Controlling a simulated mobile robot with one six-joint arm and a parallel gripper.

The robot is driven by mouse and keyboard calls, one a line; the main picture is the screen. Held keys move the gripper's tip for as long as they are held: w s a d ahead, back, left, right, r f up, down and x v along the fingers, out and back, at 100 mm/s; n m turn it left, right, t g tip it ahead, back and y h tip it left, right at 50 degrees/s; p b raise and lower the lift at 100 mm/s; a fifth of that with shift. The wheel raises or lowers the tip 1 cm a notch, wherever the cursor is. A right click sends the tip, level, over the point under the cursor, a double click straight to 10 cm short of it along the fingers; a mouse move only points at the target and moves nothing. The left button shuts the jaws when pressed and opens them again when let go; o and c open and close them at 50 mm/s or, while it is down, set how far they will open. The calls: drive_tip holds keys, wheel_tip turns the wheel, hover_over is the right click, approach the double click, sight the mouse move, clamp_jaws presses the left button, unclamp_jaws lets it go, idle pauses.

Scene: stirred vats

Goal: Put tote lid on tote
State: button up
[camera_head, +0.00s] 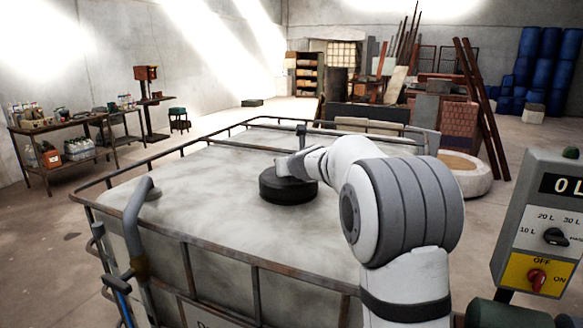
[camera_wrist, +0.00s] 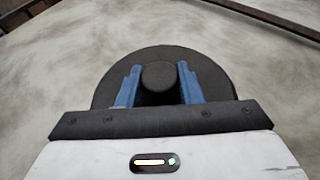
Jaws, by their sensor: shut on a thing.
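The tote (camera_head: 205,220) is a large pale, stained container in a rusty tube frame, filling the middle of the head view. The tote lid (camera_head: 287,191) is a round black disc at the middle of the tote's top; it also shows in the wrist view (camera_wrist: 115,92), with a round knob (camera_wrist: 158,76) at its centre. My gripper (camera_wrist: 158,80) has blue fingers on both sides of the knob and is shut on it. In the head view my gripper (camera_head: 290,168) is over the lid. The lid looks level. The tote's opening is hidden, and I cannot tell whether the lid rests on it.
Rusty rails (camera_head: 110,178) run around the tote's top edge. A grey pipe (camera_head: 137,205) bends over its front left side. A control panel (camera_head: 545,230) with dials stands close at the right. Open floor (camera_head: 45,250) lies to the left, with a bottle-laden table (camera_head: 60,125) beyond.

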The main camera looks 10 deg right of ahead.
drive_tip(key=shift+f+b, duration=0.45)
drive_tip(key=shift+f, duration=0.05)
drive_tip(key=o, duration=0.8)
drive_tip(key=shift+s, duration=0.1)
drive_tip(key=p+v, duration=0.1)
drive_tip(key=v, duration=0.9)
drive_tip(key=shift+s+d+r, duration=0.1)
drive_tip(key=shift+s+r, duration=0.1)
drive_tip(key=shift+s, duration=0.1)
